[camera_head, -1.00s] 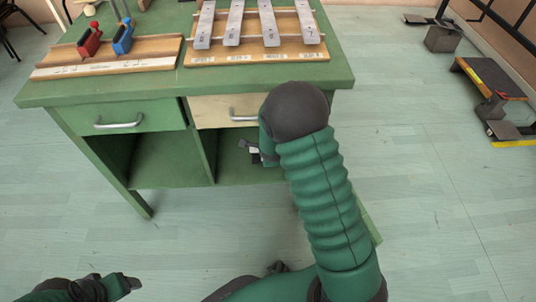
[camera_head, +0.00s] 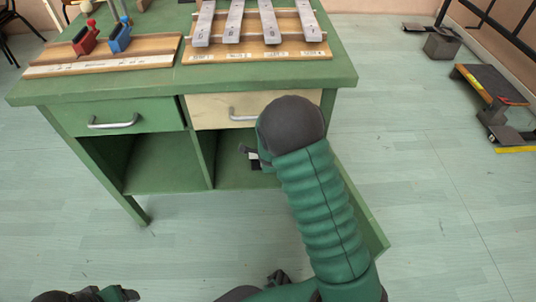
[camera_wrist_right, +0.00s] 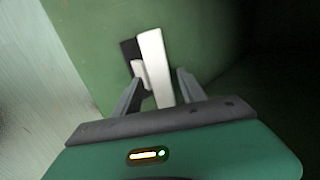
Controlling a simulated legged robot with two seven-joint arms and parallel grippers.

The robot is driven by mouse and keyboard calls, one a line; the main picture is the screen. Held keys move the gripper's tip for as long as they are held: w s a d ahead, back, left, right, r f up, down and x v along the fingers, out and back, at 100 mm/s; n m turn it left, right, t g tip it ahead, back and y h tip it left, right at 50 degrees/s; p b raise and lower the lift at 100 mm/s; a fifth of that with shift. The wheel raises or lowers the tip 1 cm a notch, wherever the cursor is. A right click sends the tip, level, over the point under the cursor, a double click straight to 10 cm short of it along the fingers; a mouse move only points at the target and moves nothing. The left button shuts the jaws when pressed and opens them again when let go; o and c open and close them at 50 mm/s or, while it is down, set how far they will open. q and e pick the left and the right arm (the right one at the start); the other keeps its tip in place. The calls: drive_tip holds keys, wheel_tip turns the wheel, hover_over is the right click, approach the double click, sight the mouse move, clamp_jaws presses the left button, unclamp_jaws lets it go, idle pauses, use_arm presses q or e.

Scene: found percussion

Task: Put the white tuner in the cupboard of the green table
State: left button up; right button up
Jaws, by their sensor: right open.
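The green table (camera_head: 330,78) fills the upper left of the head view, with two open cupboard compartments under its drawers. The white tuner (camera_wrist_right: 154,62), with a dark part beside it, is at the green cupboard floor in the right wrist view. It also shows small in the right compartment in the head view (camera_head: 254,158). My right gripper (camera_wrist_right: 161,76) is open, with its fingers on either side of the tuner's near end. I cannot tell whether they touch it. My right forearm hides part of this compartment. My left gripper (camera_head: 122,294) is low at the left, partly cut off.
The left compartment (camera_head: 165,163) looks empty. A green drawer (camera_head: 115,120) and a cream drawer (camera_head: 215,110) hang above the openings. Metal chime bars (camera_head: 237,25) and red and blue blocks on a wooden board (camera_head: 150,50) stand on top. The floor at right is clear nearby.

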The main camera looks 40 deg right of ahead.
drive_tip(key=shift+s+a+r, duration=0.1)
drive_tip(key=shift+s+r, duration=0.05)
drive_tip(key=shift+r, duration=0.25)
drive_tip(key=p+v, duration=0.7)
drive_tip(key=v, duration=0.4)
drive_tip(key=s+a+r+n+g+y, duration=0.2)
drive_tip(key=s+a+n, duration=0.5)
drive_tip(key=n, duration=0.5)
drive_tip(key=s+a+r+n+g+y, duration=0.1)
drive_tip(key=s+a+r+n+y, duration=0.1)
drive_tip(key=s+a+n, duration=0.5)
drive_tip(key=s+r+n, duration=0.1)
drive_tip(key=n, duration=0.4)
drive_tip(key=shift+s+a+r+g, duration=0.15)
drive_tip(key=shift+s+g, duration=0.1)
drive_tip(key=shift+g, duration=0.15)
